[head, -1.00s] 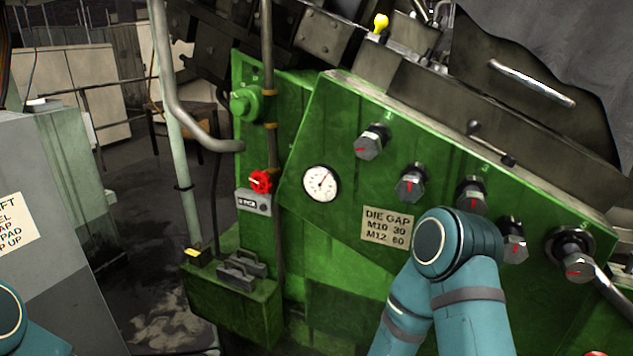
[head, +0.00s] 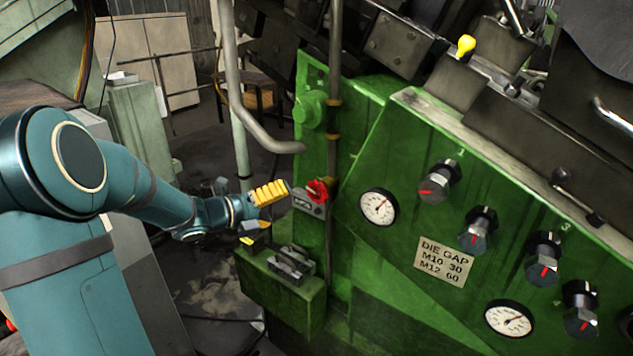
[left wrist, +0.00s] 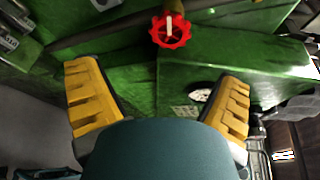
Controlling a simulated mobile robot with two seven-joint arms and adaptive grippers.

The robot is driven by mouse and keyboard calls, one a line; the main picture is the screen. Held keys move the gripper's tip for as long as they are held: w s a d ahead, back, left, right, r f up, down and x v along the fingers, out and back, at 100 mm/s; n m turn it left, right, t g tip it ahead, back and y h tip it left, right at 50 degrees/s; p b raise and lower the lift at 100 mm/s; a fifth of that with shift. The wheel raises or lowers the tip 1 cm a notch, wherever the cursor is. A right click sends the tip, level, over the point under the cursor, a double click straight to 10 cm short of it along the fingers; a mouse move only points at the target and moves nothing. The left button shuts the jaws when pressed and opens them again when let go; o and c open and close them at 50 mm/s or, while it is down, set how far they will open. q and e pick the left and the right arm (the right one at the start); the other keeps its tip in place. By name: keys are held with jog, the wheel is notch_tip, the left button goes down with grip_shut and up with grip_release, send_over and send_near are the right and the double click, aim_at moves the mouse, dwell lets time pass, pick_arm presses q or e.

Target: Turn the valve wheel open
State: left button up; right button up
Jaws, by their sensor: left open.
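The red valve wheel (head: 318,191) sits on the green machine's left face, just above a small grey label plate (head: 309,203). It also shows at the top middle of the left wrist view (left wrist: 171,30), with a whitish bar across its hub. My left gripper (head: 266,208) has yellow fingers and is just left of the wheel in the head view. In the left wrist view its two fingers (left wrist: 160,98) are spread wide with nothing between them, and the wheel lies beyond them, apart. My right gripper is not in view.
The green machine panel (head: 400,255) carries knobs, dial gauges (head: 379,206) and a die gap label (head: 444,261). A vertical pipe (head: 334,100) runs above the wheel. A green ledge with grey blocks (head: 290,262) lies below. A bent grey pipe (head: 232,90) stands behind my left arm.

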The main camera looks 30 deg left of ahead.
aim_at(314, 192)
pick_arm(q)
jog(key=w+d+m, duration=0.1)
jog(key=w, duration=0.2)
jog(key=w+d, duration=0.1)
jog(key=w, duration=0.3)
jog(key=w+d+f+m, duration=0.1)
jog(key=w+d, duration=0.1)
jog(key=w, duration=0.2)
jog(key=shift+m, duration=0.3)
jog(key=c, duration=1.2)
